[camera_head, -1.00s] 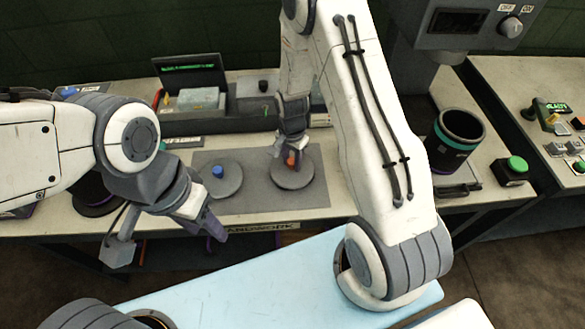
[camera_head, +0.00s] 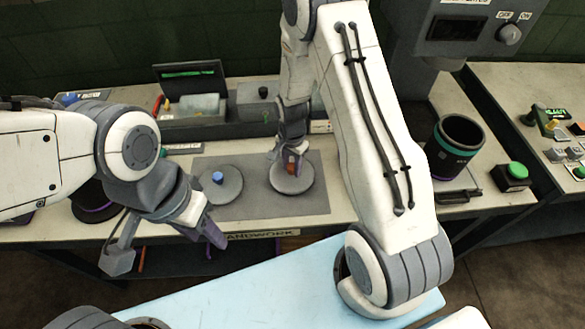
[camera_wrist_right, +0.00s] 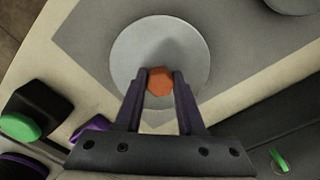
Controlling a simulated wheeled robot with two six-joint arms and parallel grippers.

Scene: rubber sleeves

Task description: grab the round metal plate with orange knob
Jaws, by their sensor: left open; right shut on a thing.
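The round metal plate (camera_head: 304,184) with the orange knob (camera_head: 291,168) lies on the grey mat on the workbench. In the right wrist view the plate (camera_wrist_right: 140,46) is a pale disc and the knob (camera_wrist_right: 159,88) sits between the fingers. My right gripper (camera_head: 290,160) comes down from above and is shut on the orange knob; it also shows in the right wrist view (camera_wrist_right: 160,80). The plate appears flat on the mat. My left gripper (camera_head: 215,238) is open and empty, over the bench's front edge at left.
A second round plate (camera_head: 229,191) with a blue knob (camera_head: 218,177) lies left of it on the grey mat (camera_head: 270,206). A dark cup with a teal band (camera_head: 452,148) and a green button box (camera_head: 515,175) stand at right. A tool tray (camera_head: 190,125) is behind.

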